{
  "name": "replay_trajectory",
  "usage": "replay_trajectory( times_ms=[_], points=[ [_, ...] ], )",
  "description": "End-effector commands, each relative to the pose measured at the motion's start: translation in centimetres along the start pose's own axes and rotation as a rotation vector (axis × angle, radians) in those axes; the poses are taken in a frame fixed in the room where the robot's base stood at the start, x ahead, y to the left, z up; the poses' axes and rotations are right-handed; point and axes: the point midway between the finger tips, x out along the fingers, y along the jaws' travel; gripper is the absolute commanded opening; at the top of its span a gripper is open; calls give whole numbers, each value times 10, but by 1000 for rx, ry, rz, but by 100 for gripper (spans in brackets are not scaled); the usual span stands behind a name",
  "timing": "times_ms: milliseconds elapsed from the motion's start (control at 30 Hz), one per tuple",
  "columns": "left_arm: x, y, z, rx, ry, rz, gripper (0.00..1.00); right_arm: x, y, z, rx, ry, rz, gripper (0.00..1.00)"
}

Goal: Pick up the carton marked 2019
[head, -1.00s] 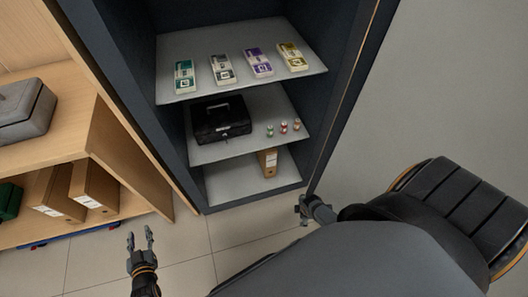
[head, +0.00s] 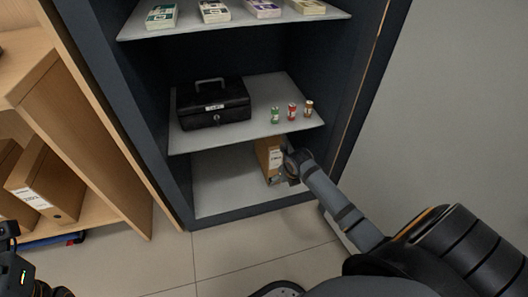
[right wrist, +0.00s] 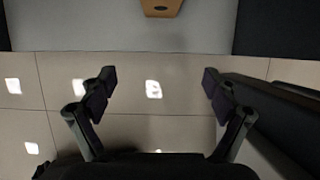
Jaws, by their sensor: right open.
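A brown carton (head: 266,156) with a white label stands on the bottom shelf of the dark safe, at its right side. Its marking is too small to read. My right gripper (head: 287,176) is in front of this carton in the head view and hides part of it. In the right wrist view my right gripper (right wrist: 158,84) is open and empty, with the carton (right wrist: 161,8) beyond the fingertips at the top edge. My left gripper (head: 9,236) is partly cut off at the left edge.
A black cash box (head: 213,103) and several small coloured rolls (head: 292,112) are on the middle shelf (head: 250,128), directly above the carton. Banknote bundles (head: 214,10) lie on the top shelf. The bottom shelf (head: 222,185) is clear left of the carton.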

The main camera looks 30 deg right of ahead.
Motion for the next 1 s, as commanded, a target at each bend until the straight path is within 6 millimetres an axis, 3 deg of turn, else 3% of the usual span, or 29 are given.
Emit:
replay_trajectory(
  times_ms=[33, 100, 300, 467, 667, 800, 1000],
  points=[
    [-15, 2, 2, 4, -1, -1, 40, 12, 1, 11, 4, -5, 1, 89],
    [-24, 3, 3, 10, -2, -1, 40, 18, 1, 26, 4, -4, 2, 89],
    [-37, 5, 5, 22, -5, 3, 40, 27, 0, 54, 4, -1, 0, 89],
    [-36, 6, 5, 24, -6, 5, 40, 26, 0, 58, 3, 1, -1, 89],
    [-61, 10, 7, 29, -8, 12, 40, 43, 0, 84, 5, -4, 1, 89],
    [-75, 13, 11, 36, -18, 21, 40, 64, 0, 85, 4, 2, 1, 89],
    [-76, 14, 11, 39, -20, 26, 40, 68, 0, 87, 3, 0, 0, 89]
  ],
)
